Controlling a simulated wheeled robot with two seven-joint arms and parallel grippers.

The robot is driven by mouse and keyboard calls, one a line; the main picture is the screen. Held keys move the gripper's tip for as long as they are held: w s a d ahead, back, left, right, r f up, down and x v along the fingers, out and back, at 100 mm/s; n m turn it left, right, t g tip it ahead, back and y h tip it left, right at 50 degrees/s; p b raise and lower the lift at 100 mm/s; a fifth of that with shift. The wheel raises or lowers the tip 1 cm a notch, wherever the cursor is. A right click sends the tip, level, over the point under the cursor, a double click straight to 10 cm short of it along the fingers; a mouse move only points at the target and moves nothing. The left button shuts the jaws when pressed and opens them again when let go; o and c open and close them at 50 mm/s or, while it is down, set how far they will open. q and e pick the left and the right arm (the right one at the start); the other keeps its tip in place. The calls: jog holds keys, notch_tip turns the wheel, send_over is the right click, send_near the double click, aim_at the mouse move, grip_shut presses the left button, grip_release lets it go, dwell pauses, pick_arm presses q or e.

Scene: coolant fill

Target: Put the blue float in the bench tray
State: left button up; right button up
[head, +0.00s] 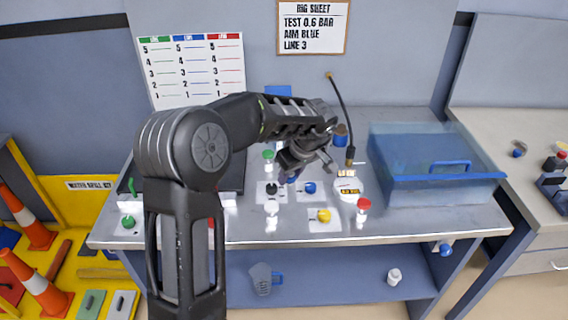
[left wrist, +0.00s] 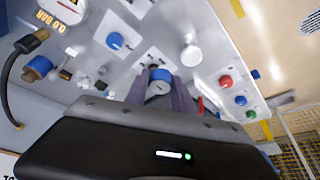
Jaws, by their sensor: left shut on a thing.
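My left gripper (head: 302,168) is over the middle of the bench, pointing down. In the left wrist view its two fingers (left wrist: 160,92) are closed around a small blue-topped thing (left wrist: 159,76), which looks like the blue float. Only a bit of blue shows below the fingers in the head view, so whether it touches the bench is unclear. A wide blue see-through tray (head: 395,190) stands on the bench to the right, apart from the gripper. My right gripper is not in view.
Near the gripper are a blue knob (head: 310,188), a yellow knob (head: 323,215), a red-topped part (head: 364,204) and a black hose (head: 343,105) with a brass end. A dark flat thing (head: 235,172) is partly hidden by my arm. A jug (head: 262,279) stands on the lower shelf.

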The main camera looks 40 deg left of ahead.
pick_arm(q)
jog(key=s+d+f+m+t+h+b, duration=0.1)
jog(key=s+d+f+m+h+b, duration=0.1)
jog(key=d+f+m, duration=0.5)
jog(key=s+d+f+m+t+h+b, duration=0.2)
jog(key=s+d+f+m, duration=0.2)
jog(key=d+f, duration=0.8)
jog(key=f+m, duration=0.2)
jog(key=shift+s+d+m+b, duration=0.25)
jog(key=shift+d+m+b, duration=0.05)
jog(key=shift+m, duration=0.1)
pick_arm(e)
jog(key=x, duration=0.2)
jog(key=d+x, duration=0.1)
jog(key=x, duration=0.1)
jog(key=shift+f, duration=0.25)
pick_arm(q)
jog(key=shift+r, duration=0.1)
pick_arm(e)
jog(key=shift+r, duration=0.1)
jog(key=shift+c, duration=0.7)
